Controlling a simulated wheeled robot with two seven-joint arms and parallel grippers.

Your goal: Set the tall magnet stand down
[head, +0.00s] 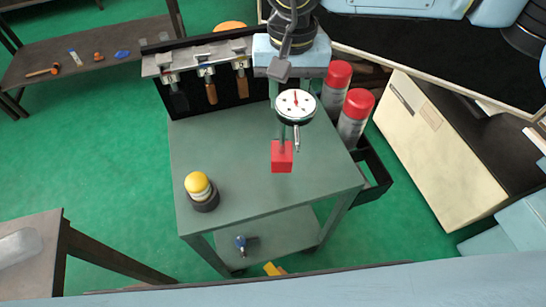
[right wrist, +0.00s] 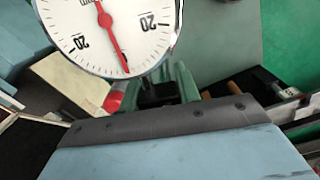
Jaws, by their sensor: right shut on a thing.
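The tall magnet stand has a red block base (head: 282,157), a green post and a round white dial gauge (head: 295,105). My right gripper (head: 281,76) comes in from the top of the head view and is shut on the stand near its upper end. The stand looks upright over the grey-green cart top (head: 235,140). I cannot tell whether its base touches the surface. In the right wrist view the dial (right wrist: 110,35) fills the upper left, with the green post (right wrist: 182,80) behind it; the fingertips are hidden there. My left gripper is not in view.
A yellow-topped piece on a dark round base (head: 202,193) stands at the cart's front left. Two red-capped cans (head: 355,118) sit in a side holder at right. Tools hang on a rail (head: 205,60) at the back. The cart top's front middle is clear.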

